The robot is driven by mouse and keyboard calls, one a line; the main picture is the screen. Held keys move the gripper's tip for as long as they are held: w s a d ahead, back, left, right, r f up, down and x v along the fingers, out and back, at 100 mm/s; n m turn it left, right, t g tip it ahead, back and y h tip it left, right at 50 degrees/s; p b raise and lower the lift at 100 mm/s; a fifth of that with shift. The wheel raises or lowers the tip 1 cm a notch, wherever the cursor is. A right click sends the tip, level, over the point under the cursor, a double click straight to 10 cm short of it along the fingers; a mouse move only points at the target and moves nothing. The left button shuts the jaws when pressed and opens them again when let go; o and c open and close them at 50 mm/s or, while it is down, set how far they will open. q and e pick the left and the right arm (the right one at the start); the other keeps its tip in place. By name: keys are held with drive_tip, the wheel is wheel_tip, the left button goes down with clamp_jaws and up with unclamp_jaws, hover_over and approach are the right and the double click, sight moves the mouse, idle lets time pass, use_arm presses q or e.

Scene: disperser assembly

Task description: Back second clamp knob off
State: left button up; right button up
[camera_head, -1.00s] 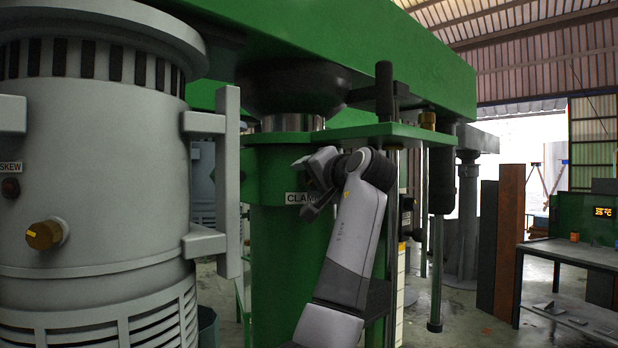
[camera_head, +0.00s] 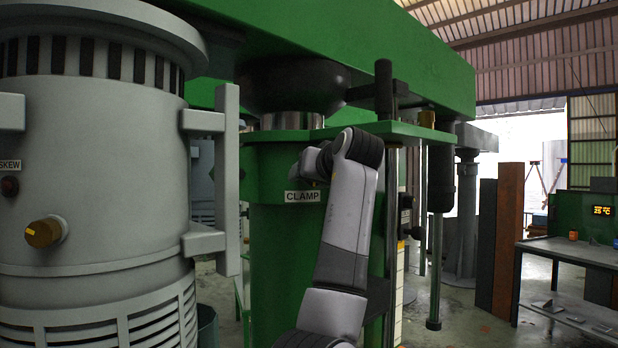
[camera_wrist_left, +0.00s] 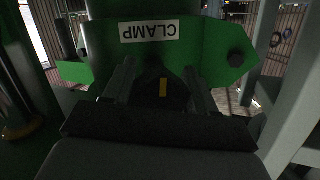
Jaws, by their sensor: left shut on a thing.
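There the wrist hides the knob and the fingertips. My right gripper is out of view.
A grey slotted motor housing (camera_head: 100,200) with a brass knob (camera_head: 43,233) fills the left. A green beam (camera_head: 400,45) runs overhead. A vertical rod (camera_head: 436,270) stands right of my arm. A workbench (camera_head: 575,252) is farther right.

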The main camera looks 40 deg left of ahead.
use_arm(q)
drive_tip(key=shift+r, duration=0.1)
idle(0.5)
drive_tip(key=o, duration=0.9)
drive_tip(key=shift+w, duration=0.15)
drive_tip(key=shift+o, duration=0.2)
drive_tip(key=shift+d, duration=0.1)
drive_tip(key=b+v, duration=0.2)
drive_tip(key=v, duration=0.5)
